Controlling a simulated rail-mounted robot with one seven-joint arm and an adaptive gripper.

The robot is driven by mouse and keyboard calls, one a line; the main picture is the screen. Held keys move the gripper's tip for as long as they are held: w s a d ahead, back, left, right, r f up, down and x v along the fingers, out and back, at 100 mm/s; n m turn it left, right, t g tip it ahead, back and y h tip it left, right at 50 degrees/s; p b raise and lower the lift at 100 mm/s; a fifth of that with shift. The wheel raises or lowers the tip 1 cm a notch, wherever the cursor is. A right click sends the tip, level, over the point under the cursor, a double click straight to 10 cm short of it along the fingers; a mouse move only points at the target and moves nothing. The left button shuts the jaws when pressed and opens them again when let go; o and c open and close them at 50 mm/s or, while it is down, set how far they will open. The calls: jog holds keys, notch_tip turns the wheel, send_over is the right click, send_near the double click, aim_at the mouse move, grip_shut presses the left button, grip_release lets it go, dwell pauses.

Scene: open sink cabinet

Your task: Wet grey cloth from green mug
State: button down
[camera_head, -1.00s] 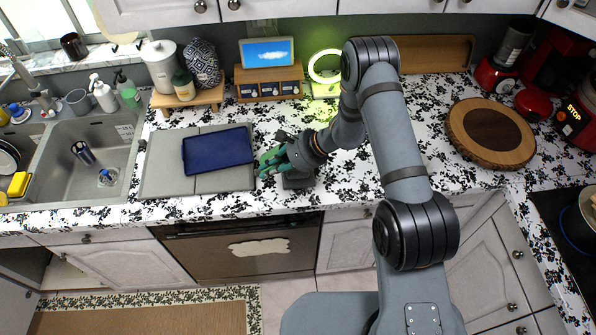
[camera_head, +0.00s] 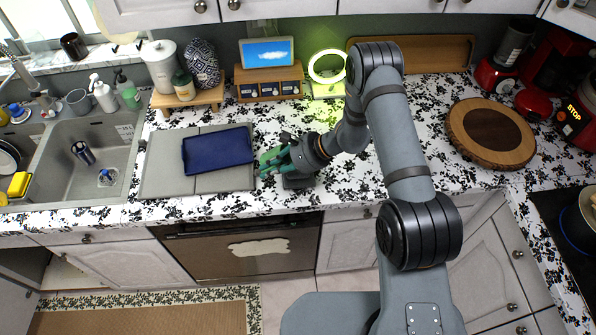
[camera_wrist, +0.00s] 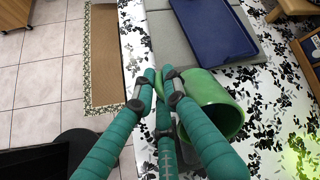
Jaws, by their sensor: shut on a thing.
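The green mug (camera_head: 271,155) is at my gripper, near the counter's front edge and just right of the grey mat. In the wrist view the mug (camera_wrist: 212,92) shows its side and open mouth; what is inside is unclear. My gripper (camera_wrist: 160,82) has green-wrapped fingers and is shut on the mug; the exact contact is partly hidden. A flat grey piece (camera_head: 216,183), likely the grey cloth or a mat, lies left of the gripper, partly under a blue tray (camera_head: 218,150). A small dark grey item (camera_head: 298,182) shows just below the gripper; I cannot tell what it is.
The sink (camera_head: 85,155) is at the left with a yellow sponge (camera_head: 19,184). A wooden riser (camera_head: 188,100) and a small drawer unit (camera_head: 270,92) stand behind. A round wooden board (camera_head: 490,133) lies at the right.

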jog(key=shift+d+f+y, duration=0.1)
jog(key=shift+d+y, duration=0.05)
jog(key=shift+y, duration=0.35)
dwell(0.9)
jog(key=shift+d+r+y, duration=0.3)
jog(key=shift+r+y, duration=0.25)
jog(key=shift+y, duration=0.35)
dwell(1.6)
jog(key=shift+d+f+y, duration=0.2)
jog(key=shift+y, duration=0.3)
dwell(1.2)
